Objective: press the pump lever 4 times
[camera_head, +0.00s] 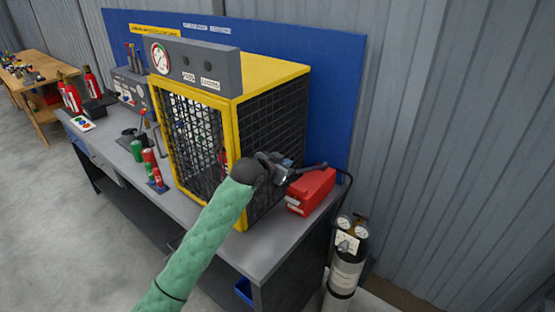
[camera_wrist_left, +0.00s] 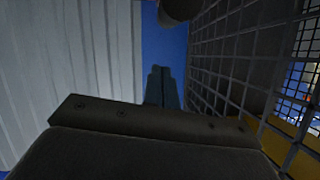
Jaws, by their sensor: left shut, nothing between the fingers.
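The pump looks to be the red box (camera_head: 312,192) on the bench, right of the yellow cage. A dark bar, which looks like its lever (camera_head: 308,170), slopes over the box top, its right end higher. My left gripper (camera_head: 286,166) is at the bar's left end, in front of the cage's right side. I cannot tell whether it touches the bar. In the left wrist view its fingers (camera_wrist_left: 164,88) are together with nothing between them. A dark rounded thing (camera_wrist_left: 180,8) shows at that view's top edge; I cannot tell what it is. My right gripper is not in view.
The yellow-framed mesh cage (camera_head: 233,98) stands close to my left arm. A gas cylinder with gauges (camera_head: 345,262) stands right of the bench. Red and green cylinders (camera_head: 142,155) stand left of the cage. The bench's front right corner (camera_head: 262,252) is clear.

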